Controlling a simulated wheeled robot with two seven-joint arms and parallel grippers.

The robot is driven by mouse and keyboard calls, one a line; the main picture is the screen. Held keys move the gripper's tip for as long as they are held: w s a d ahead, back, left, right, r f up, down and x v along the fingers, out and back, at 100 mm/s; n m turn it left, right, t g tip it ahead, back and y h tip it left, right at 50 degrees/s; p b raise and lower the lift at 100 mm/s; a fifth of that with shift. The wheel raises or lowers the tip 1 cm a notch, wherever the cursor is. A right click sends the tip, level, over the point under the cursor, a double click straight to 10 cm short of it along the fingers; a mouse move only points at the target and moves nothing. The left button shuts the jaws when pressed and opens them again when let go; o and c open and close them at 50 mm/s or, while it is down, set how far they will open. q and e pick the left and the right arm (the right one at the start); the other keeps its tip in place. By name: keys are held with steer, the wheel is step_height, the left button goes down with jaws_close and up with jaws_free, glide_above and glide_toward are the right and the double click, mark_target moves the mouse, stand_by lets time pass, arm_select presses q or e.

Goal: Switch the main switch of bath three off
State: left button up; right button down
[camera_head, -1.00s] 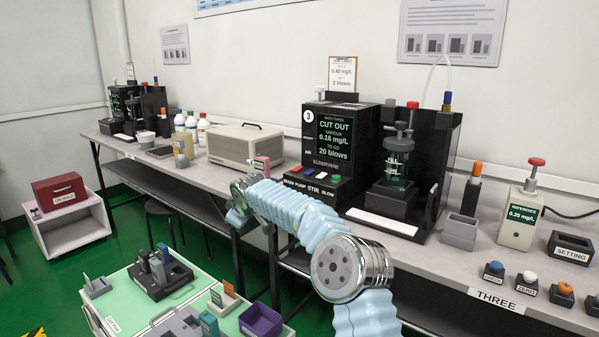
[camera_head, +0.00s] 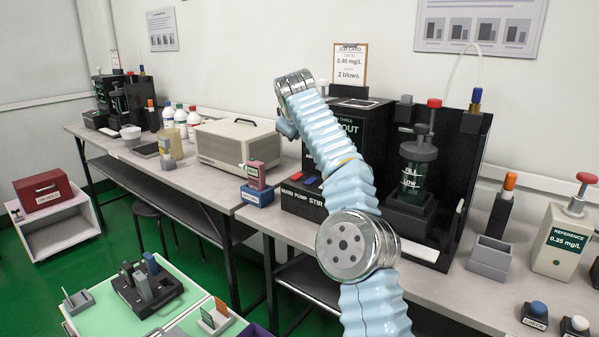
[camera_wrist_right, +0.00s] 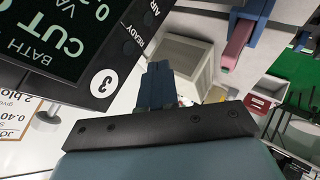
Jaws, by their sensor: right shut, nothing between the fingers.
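The bath three unit (camera_head: 375,128) is a black box with a lit display, mostly hidden behind my right arm in the head view. Its switch panel (camera_head: 300,200) has the label MAIN at the left end. The red main switch (camera_head: 296,176) shows there, beside a blue one. Whether it is on or off is too small to tell. My right gripper (camera_head: 286,128) is raised above the panel, at the unit's left front. In the wrist view its blue fingers (camera_wrist_right: 157,85) are shut and empty, apart from the display face (camera_wrist_right: 60,40). My left gripper is out of view.
A beige box (camera_head: 238,145) and a pink device in a blue holder (camera_head: 257,195) stand left of the unit. A stirred glass vessel (camera_head: 413,180) and a reference tester (camera_head: 562,240) stand to the right. A green-topped table (camera_head: 100,317) is at lower left.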

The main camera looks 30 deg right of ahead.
mark_target(298, 176)
steer(key=shift+f, duration=0.1)
steer(key=f, duration=0.3)
steer(key=shift+d+f, duration=0.2)
steer(key=shift+d, duration=0.05)
steer(key=f+b, duration=0.1)
steer(key=f, duration=0.1)
steer(key=f+b, duration=0.2)
steer(key=shift+w+d, duration=0.1)
steer(key=shift+w, duration=0.1)
steer(key=shift+d+f+b, duration=0.15)
steer(key=shift+f+b, duration=0.35)
steer(key=shift+f, duration=0.1)
stand_by(1.2)
steer(key=shift+f, duration=0.4)
steer(key=shift+f+b, duration=0.3)
stand_by(0.5)
